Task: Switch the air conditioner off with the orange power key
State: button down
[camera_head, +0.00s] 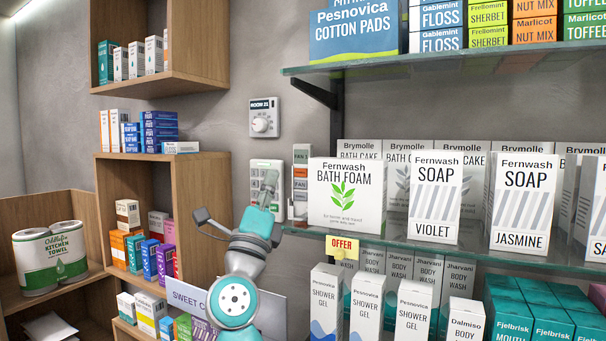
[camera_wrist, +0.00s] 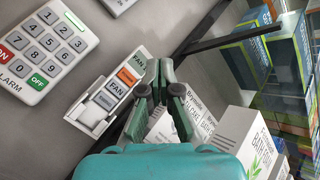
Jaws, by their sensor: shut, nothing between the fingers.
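A narrow light panel on the wall has labels reading FAN and an orange key (camera_wrist: 127,76) between them. White and grey parts of this panel (camera_wrist: 90,113) show at its lower end in the wrist view. In the head view the orange key (camera_head: 300,172) shows small, just left of the bath foam box. My gripper (camera_wrist: 159,75) is shut and empty, its fingertips just right of the panel in the wrist view. In the head view my gripper (camera_head: 268,183) overlaps the lower keypad. I cannot tell whether the fingertips touch anything. No air conditioner body is recognisable.
A numbered ALARM keypad (camera_wrist: 46,48) with red and green keys is left of the panel. A dial thermostat (camera_head: 264,119) is above. Bath foam (camera_head: 346,196) and soap boxes crowd the glass shelf (camera_head: 470,256) to the right. A dark bracket (camera_wrist: 215,35) juts from the wall.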

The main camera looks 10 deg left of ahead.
aim_at(301, 173)
jog(key=w+d, duration=0.3)
jog(key=w, duration=0.5)
jog(key=shift+w, duration=0.15)
jog(key=shift+w, duration=0.1)
dwell(1.6)
jog(key=shift+w+d, duration=0.15)
jog(key=shift+w, duration=0.15)
